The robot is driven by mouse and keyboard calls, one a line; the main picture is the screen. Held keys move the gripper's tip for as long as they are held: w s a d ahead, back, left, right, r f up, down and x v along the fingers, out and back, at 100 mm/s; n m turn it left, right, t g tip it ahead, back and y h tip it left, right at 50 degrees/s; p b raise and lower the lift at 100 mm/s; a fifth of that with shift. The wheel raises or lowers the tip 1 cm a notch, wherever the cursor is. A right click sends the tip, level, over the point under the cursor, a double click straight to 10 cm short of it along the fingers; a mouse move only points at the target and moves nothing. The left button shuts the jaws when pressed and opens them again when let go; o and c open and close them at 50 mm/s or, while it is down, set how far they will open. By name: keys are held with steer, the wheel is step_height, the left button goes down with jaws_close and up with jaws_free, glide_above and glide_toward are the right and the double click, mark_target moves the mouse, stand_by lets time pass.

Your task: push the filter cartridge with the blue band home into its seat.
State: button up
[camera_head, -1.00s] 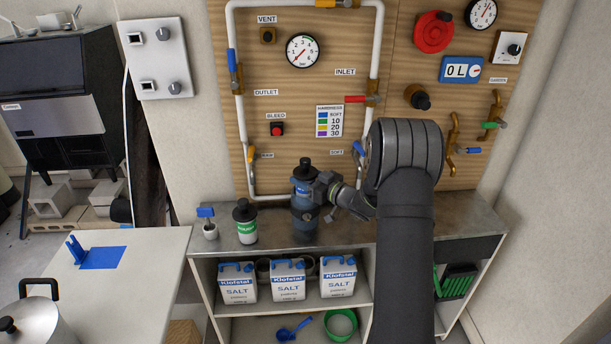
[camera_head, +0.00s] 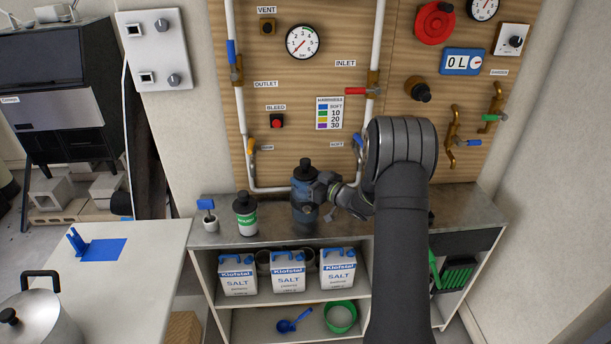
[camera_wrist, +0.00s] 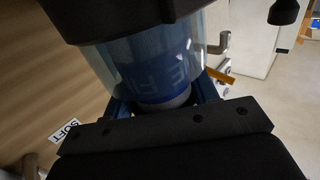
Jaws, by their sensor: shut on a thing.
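My gripper (camera_head: 319,188) comes from the right at mid height and is shut on the cartridge. In the wrist view, the blue band (camera_wrist: 160,75) with white lettering shows through a clear wall, below a dark round part. The dark gripper body crosses the lower picture, and the contact is mostly hidden.
A green-banded cartridge (camera_head: 245,214) and a small cup with a blue-handled tool (camera_head: 208,215) stand to the left on the counter (camera_head: 270,233). A white pipe loop, valves and gauges are on the wooden panel (camera_head: 300,100) behind. Salt packs (camera_head: 288,279) sit on the shelf below.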

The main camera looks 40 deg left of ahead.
steer(key=shift+f, duration=0.65)
steer(key=o, duration=1.2)
steer(key=shift+f, duration=0.15)
steer(key=shift+c, duration=0.2)
steer(key=shift+o, duration=0.5)
steer(key=shift+s+d+f, duration=0.1)
steer(key=d, duration=1.7)
steer(key=shift+d+r, duration=0.15)
steer(key=shift+r, duration=0.1)
steer(key=a, duration=1.7)
steer(key=shift+a, duration=0.3)
